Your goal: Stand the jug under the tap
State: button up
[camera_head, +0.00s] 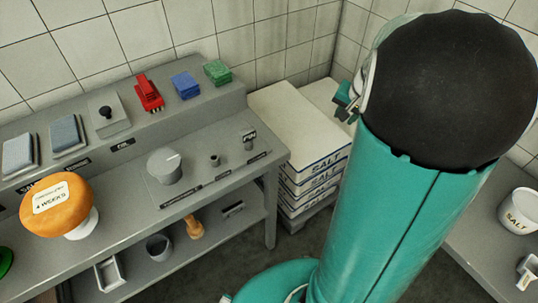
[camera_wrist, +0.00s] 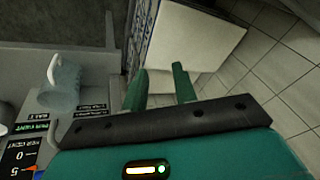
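A clear jug with a pale handle (camera_wrist: 64,82) stands on a grey counter at the left of the wrist view, beside printed labels. A pale handled thing at the lower right edge of the head view (camera_head: 527,270) may be the same jug, but it is cut off. My gripper (camera_wrist: 160,86) is open, its two teal fingers apart with nothing between them. The jug is to the left of the fingers, apart from them. In the head view my gripper (camera_head: 347,101) shows only partly behind my arm. I cannot make out a tap in either view.
Salt boxes (camera_head: 311,140) are stacked in the corner. A salt tub (camera_head: 519,209) stands on the right counter (camera_head: 478,235). Open floor lies between the benches.

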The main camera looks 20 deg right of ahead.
jog(key=s+a+r+n+y, duration=0.1)
jog(key=s+a+r+n, duration=0.2)
jog(key=a, duration=0.6)
jog(key=a+r+n+y, duration=0.15)
jog(key=a+r, duration=0.35)
jog(key=a, duration=0.5)
jog(key=s+a+r+n+t+h, duration=0.1)
jog(key=s+a+r+n, duration=0.1)
jog(key=s+a+n, duration=0.4)
jog(key=s+a, duration=0.3)
jog(key=a, duration=0.1)
jog(key=shift+s+a+r+h, duration=0.2)
jog(key=shift+a+h, duration=0.05)
jog(key=shift+h, duration=0.1)
jog(key=shift+d, duration=0.15)
